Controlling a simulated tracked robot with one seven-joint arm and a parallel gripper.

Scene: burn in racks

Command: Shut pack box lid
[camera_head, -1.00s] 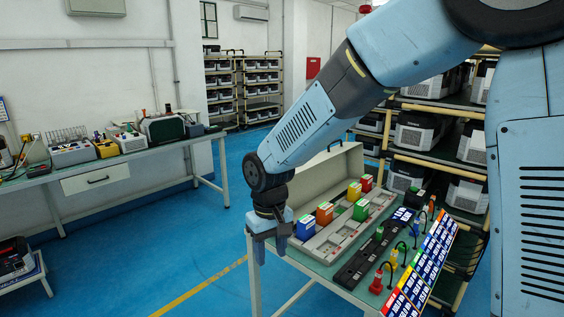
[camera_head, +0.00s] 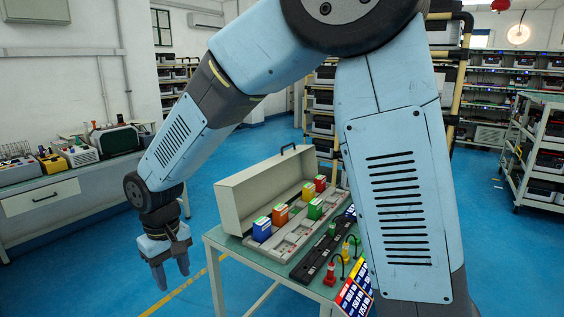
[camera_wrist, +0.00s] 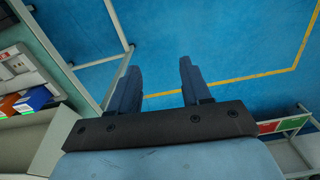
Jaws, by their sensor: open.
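The pack box (camera_head: 290,238) is a long grey-beige case on the green-topped table. Its lid (camera_head: 262,186) stands open and upright along the back left side, with a dark handle on top. Blue, orange, green and red blocks sit in the box. My gripper (camera_head: 171,277) hangs pointing down, to the left of the table and clear of the box, open with nothing between the fingers. In the wrist view my gripper (camera_wrist: 160,85) shows two dark blue fingers apart over the blue floor. Part of the box with blocks shows at that view's left edge.
A black strip (camera_head: 316,255) and red and yellow plugs lie beside the box on the table (camera_head: 225,240). A workbench (camera_head: 60,195) with instruments stands at the left. Shelves of units stand behind and at right. Blue floor lies open between table and workbench.

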